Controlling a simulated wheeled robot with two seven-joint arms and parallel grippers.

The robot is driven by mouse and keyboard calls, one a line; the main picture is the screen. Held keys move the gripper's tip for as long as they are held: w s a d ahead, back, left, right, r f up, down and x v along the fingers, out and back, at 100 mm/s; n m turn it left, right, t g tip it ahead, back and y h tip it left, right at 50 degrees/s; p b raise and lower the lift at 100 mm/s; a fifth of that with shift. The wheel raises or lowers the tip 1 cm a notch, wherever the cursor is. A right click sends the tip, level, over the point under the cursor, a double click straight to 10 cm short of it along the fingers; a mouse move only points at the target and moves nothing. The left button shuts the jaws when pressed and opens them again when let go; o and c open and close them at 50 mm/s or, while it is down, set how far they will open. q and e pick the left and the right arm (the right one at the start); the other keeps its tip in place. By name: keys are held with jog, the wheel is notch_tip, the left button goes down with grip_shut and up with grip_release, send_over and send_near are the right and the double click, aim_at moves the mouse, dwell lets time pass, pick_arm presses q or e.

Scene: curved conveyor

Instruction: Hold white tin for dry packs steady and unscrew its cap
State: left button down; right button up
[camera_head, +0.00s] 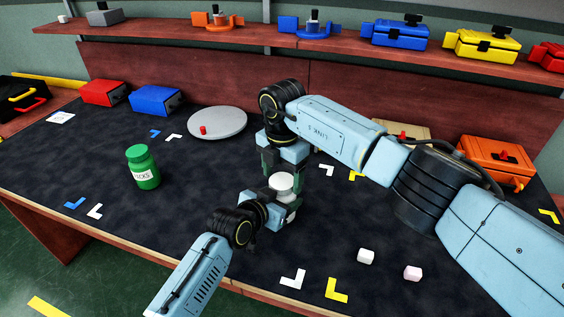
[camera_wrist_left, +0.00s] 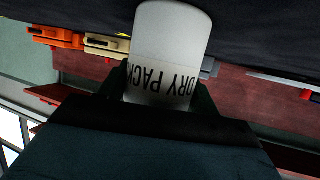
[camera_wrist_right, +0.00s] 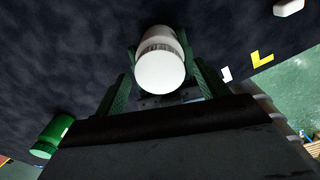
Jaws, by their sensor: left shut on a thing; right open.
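The white tin for dry packs (camera_head: 283,186) stands near the middle of the dark table, its label reading "DRY PACK" in the left wrist view (camera_wrist_left: 165,50). My left gripper (camera_head: 284,208) is shut around the tin's body from the front. My right gripper (camera_head: 284,160) points down above the tin, open. In the right wrist view the tin's round white cap (camera_wrist_right: 160,73) faces the camera between the spread fingers of the right gripper (camera_wrist_right: 158,88), with a gap on both sides. The cap is on the tin.
A green jar (camera_head: 143,168) stands at left; a grey round plate (camera_head: 217,123) with a small red piece lies behind. Red (camera_head: 104,93) and blue (camera_head: 157,100) boxes are at back left, an orange case (camera_head: 495,160) at right. Two small pale blocks (camera_head: 366,256) lie front right.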

jog(key=shift+f, duration=0.3)
jog(key=c, duration=1)
jog(key=n, duration=1)
jog(key=o, duration=1)
jog(key=shift+o, duration=0.2)
jog(key=shift+r, duration=0.1)
